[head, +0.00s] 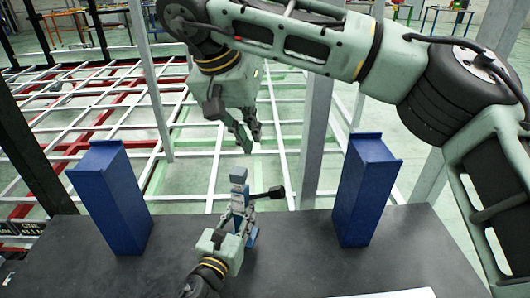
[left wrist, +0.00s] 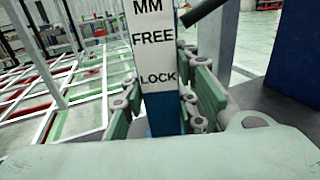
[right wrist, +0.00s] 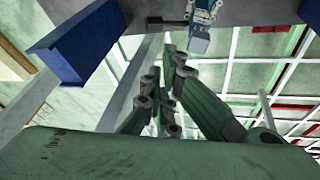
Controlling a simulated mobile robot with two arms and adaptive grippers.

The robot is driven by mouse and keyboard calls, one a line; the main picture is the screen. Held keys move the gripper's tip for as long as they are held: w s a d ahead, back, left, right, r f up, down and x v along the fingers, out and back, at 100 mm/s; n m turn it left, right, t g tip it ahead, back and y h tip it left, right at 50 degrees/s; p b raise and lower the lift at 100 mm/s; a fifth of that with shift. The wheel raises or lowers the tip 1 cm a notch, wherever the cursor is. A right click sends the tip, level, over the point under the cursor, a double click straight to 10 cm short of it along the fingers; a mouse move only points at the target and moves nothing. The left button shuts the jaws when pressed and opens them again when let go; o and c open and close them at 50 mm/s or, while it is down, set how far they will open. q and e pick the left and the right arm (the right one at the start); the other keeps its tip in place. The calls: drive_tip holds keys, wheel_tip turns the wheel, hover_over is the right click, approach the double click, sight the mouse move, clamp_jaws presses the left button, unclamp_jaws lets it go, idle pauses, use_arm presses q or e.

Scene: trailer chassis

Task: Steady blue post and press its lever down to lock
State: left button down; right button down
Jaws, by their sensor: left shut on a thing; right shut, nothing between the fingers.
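The blue post (head: 239,178) stands upright on the dark table, between two larger blue columns. In the left wrist view its white label (left wrist: 157,45) reads "MM", "FREE" and "LOCK" from top down. My left gripper (head: 236,222) is shut around the post from the near side, with a finger on each side below the label. The black lever (head: 270,193) sticks out to the right of the post. In the left wrist view the lever (left wrist: 203,10) slants up to the right, above LOCK. My right gripper (head: 250,135) is shut and empty, above and beyond the post, apart from the lever.
Blue columns stand at the left (head: 112,200) and right (head: 366,190) of the dark table (head: 300,265). A white and red trailer frame (head: 90,110) lies beyond the table. Grey uprights (head: 318,130) rise behind. The table between post and right column is clear.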

hover_over(268, 194)
drive_tip(key=w, duration=0.1)
wheel_tip(268, 194, down, 11)
drive_tip(key=shift+w+d+f, duration=0.2)
drive_tip(key=shift+d+f, duration=0.35)
drive_tip(key=shift+d, duration=0.1)
drive_tip(key=shift+d+f+y, duration=0.3)
drive_tip(key=shift+y, duration=0.4)
drive_tip(key=shift+t, duration=0.3)
